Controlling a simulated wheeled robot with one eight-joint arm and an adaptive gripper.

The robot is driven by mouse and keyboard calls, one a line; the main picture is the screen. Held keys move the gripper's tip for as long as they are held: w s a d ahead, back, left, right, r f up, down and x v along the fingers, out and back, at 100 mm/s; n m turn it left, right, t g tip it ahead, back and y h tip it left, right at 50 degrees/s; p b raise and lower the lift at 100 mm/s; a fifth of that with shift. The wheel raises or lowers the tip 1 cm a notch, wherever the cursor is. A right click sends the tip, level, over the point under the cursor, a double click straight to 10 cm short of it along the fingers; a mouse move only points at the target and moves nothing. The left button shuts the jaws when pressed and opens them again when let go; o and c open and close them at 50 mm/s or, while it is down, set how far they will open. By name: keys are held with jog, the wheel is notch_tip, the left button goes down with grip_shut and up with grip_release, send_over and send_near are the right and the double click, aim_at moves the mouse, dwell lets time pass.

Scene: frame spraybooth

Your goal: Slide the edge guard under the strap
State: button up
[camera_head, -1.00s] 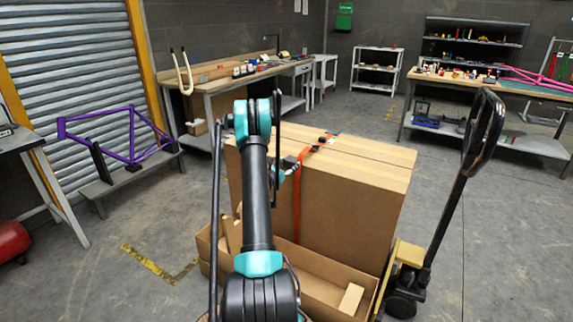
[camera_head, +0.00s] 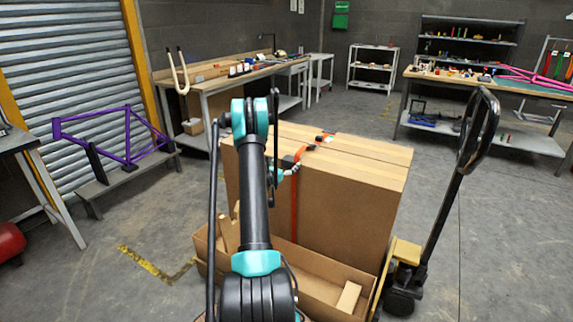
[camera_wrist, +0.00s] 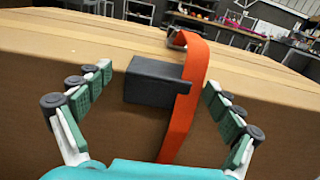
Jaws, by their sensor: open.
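The edge guard is a dark block-like piece (camera_wrist: 153,82) at the top front edge of the large carton (camera_wrist: 110,125). The orange strap (camera_wrist: 174,130) runs over the carton's top and down its front, bowed outward at the edge. The guard's right end meets the strap; I cannot tell how far it lies beneath it. My gripper (camera_wrist: 158,80) is open, with one finger left of the guard and the other right of the strap, apparently touching neither. In the head view, the strap (camera_head: 294,205) shows beside my arm, and my gripper (camera_head: 289,169) is small and partly hidden.
An open cardboard tray (camera_head: 325,291) with loose pieces lies at the carton's foot. A pallet jack handle (camera_head: 452,190) stands to the right. A purple frame (camera_head: 128,150) on a bench is at the left. Workbenches line the back, with open floor between.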

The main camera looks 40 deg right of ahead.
jog(key=shift+r, duration=0.1)
notch_tip(320, 180, up, 10)
dwell(0.4)
